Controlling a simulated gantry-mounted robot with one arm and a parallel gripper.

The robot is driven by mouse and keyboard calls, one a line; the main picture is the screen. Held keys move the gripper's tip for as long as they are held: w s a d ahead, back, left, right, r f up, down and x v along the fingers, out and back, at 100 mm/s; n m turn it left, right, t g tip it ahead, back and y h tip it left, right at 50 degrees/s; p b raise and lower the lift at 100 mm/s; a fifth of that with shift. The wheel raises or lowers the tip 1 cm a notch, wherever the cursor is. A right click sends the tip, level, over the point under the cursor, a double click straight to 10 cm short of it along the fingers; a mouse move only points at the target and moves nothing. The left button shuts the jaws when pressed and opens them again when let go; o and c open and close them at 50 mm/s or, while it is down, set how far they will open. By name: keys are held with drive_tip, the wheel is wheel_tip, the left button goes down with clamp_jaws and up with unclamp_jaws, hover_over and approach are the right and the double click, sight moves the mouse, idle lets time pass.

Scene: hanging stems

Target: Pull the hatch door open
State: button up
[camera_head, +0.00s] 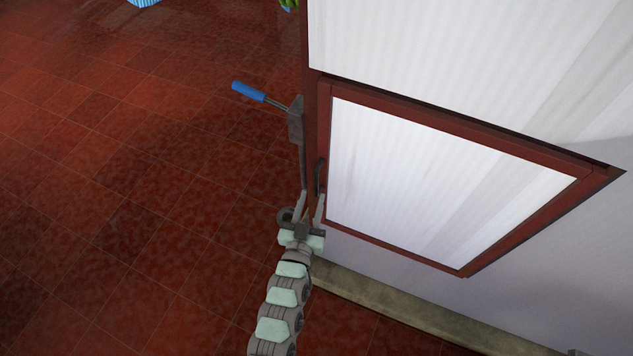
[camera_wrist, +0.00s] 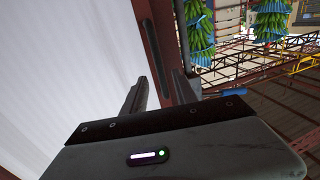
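The hatch door (camera_head: 450,180) is a white panel in a red-brown frame, low on the white wall in the head view. It looks flush or nearly flush with the wall; I cannot tell if it is slightly ajar. Its dark handle (camera_head: 319,177) is upright on the left frame edge. My gripper (camera_head: 312,194) is just below the handle, with its two fingers apart and pointing up toward it. In the wrist view my gripper (camera_wrist: 161,76) is open, and a dark bar that looks like the handle (camera_wrist: 150,42) shows ahead between the fingers. Contact cannot be told.
A lever with a blue grip (camera_head: 248,91) sticks out left from the post above my gripper. A stone ledge (camera_head: 400,310) runs along the wall's foot. Red tiled floor (camera_head: 130,180) lies free to the left. Hanging green bunches (camera_wrist: 200,35) show far off in the wrist view.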

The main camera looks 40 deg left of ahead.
sight(316, 184)
drive_tip(key=x, duration=0.5)
drive_tip(key=shift+w+r, duration=0.1)
drive_tip(key=shift+r, duration=0.05)
drive_tip(key=shift+w+a, duration=0.3)
drive_tip(key=shift+w, duration=0.1)
clamp_jaws()
idle(1.0)
